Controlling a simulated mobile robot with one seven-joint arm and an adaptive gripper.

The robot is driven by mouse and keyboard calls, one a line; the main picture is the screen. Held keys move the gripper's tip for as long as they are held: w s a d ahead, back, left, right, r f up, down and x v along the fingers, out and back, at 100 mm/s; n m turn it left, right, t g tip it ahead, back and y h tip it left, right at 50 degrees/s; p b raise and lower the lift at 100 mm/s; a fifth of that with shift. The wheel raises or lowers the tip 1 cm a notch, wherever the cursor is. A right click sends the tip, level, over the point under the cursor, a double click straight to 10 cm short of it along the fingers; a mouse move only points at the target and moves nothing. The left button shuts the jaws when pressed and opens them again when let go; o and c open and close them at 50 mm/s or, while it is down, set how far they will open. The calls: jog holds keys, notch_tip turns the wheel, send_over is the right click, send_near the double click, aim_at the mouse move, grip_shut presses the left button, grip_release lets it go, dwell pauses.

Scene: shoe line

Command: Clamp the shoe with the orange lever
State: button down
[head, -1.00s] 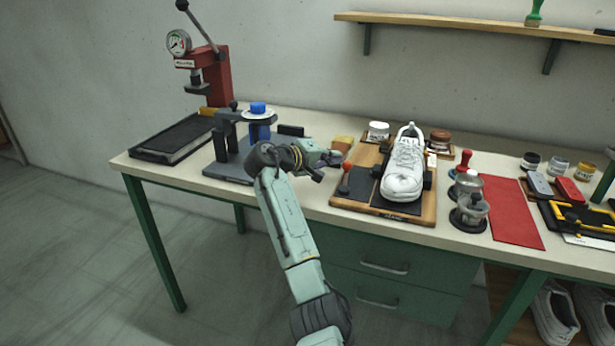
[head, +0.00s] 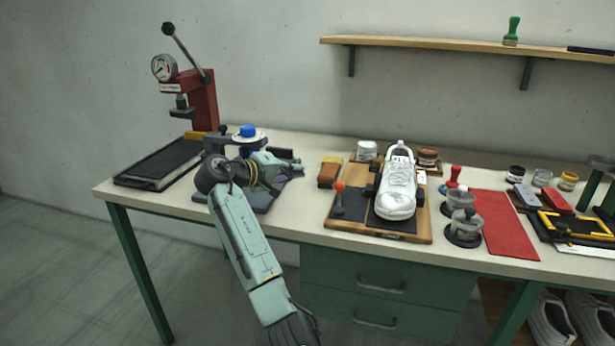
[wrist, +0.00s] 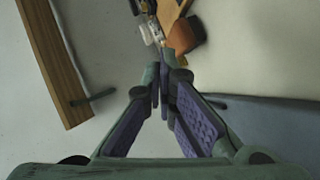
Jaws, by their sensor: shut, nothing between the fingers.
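The white shoe (head: 396,187) rests on a wooden clamp board (head: 420,231) with dark pads, toe towards me. Dark blocks stand on both sides of it; I cannot tell whether they press on it. The orange lever (head: 340,187) stands nearly upright on the board's left part, left of the shoe. My gripper (head: 297,168) is left of the board and apart from the lever, over the grey fixture's right side. Its fingers (wrist: 160,82) are closed together and empty in the wrist view. The lever is not clear in the wrist view.
A brown brush-like block (head: 328,174) lies between my gripper and the board; it seems to show in the wrist view (wrist: 183,35). The grey fixture with a blue knob (head: 247,131) is by my arm. Jars (head: 367,151) stand behind the board, and a red mat (head: 492,222) lies right.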

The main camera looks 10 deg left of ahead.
jog(key=v, duration=0.4)
jog(key=shift+w+a+b, duration=0.25)
jog(key=shift+a+b, duration=0.1)
